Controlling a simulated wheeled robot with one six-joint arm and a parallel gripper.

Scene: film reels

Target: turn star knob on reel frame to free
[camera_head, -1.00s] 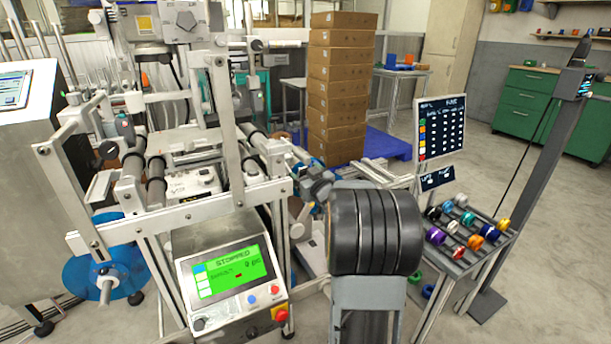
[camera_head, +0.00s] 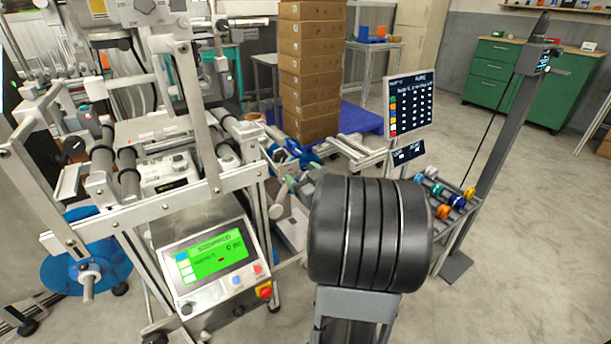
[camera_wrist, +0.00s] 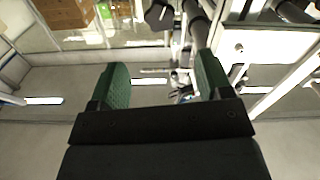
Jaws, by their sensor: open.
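The metal reel frame (camera_head: 150,215) stands at the left in the head view. A dark knob (camera_head: 74,148) shows on its left side, but I cannot tell whether it is the star knob or how it is set. A blue reel (camera_head: 100,262) sits low at the frame's left, with a grey hub in front. My gripper (camera_wrist: 162,78) is open and empty in the wrist view, its two green-padded fingers well apart. A dark rounded part (camera_wrist: 158,16) lies beyond the fingertips; I cannot tell what it is. The gripper does not show in the head view.
A control panel with a green screen (camera_head: 212,256) is fixed to the frame's front. A rack of coloured spools (camera_head: 440,198) and a dark chart board (camera_head: 410,105) stand right of centre. A stack of boxes (camera_head: 310,75) stands behind. The floor at the right is clear.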

